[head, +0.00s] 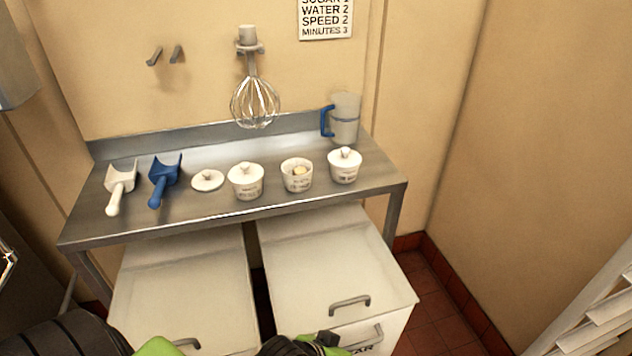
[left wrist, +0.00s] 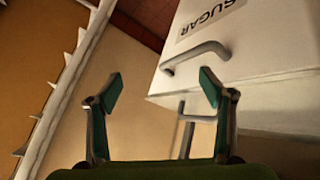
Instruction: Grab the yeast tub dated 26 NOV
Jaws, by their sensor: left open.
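Three small white tubs stand in a row on the steel table. The left tub (head: 247,189) and the right tub (head: 345,172) have knobbed lids on. The middle tub (head: 297,184) is open, with something pale yellow inside. All have dark print on the front, too small to read, so I cannot tell which is dated 26 NOV. A loose white lid (head: 208,180) lies left of them. My left gripper (left wrist: 162,90) is open and empty, low by the sugar bin's handles, well below the tubs. My right gripper is not in view.
A white scoop (head: 120,183), a blue scoop (head: 163,180) and a blue-handled jug (head: 345,118) are on the steel table (head: 290,208). A whisk (head: 255,100) hangs above. White bins, including the sugar bin (head: 325,275), stand under the table's front.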

